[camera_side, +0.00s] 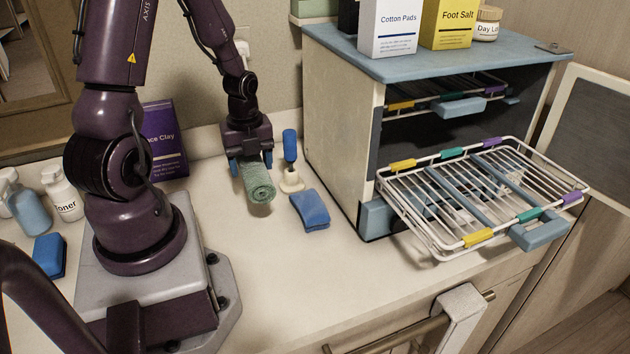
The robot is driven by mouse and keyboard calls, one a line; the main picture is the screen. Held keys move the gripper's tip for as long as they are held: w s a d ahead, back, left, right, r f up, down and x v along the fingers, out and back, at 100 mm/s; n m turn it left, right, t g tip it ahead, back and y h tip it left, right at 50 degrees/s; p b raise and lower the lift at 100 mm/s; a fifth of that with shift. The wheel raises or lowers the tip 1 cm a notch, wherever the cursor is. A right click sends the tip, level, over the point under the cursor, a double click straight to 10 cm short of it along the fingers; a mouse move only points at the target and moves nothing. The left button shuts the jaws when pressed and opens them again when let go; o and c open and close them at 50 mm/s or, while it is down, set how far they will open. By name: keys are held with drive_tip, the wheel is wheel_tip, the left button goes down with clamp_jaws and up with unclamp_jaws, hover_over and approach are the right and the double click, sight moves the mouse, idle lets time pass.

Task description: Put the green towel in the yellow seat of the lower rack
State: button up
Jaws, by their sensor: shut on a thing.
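The green towel (259,189) is a rolled cloth. My gripper (250,163) points down and is shut on the towel's far end, left of the cabinet. From this view I cannot tell whether the towel touches the counter. The lower rack (455,205) is a white wire rack pulled out of the cabinet at the right, with blue dividers and a blue handle (540,233). Its yellow seat, at the left end, carries a yellow clip at the back (403,165) and one at the front (478,237). The green and purple clips sit further right. No towel shows on this rack.
The cabinet (340,125) has its door (590,130) swung open at right. An upper rack (450,95) sits inside it. A blue folded cloth (311,210) and a blue-handled tool (290,150) on a pale base stand between gripper and cabinet. The front counter is clear.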

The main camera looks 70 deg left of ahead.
drive_tip(key=w+d+r+n, duration=0.1)
drive_tip(key=w+d+r, duration=0.15)
drive_tip(key=d, duration=0.55)
drive_tip(key=w+d+r+n, duration=0.1)
drive_tip(key=w+d+r, duration=0.15)
drive_tip(key=d, duration=0.55)
drive_tip(key=w+d+r+n, duration=0.1)
drive_tip(key=w+d, duration=0.2)
drive_tip(key=d, duration=0.6)
drive_tip(key=n, duration=3.3)
approach(437, 211)
wheel_tip(437, 211, down, 6)
drive_tip(key=shift+f, duration=0.1)
drive_tip(key=o, duration=1)
drive_tip(key=shift+c, duration=0.2)
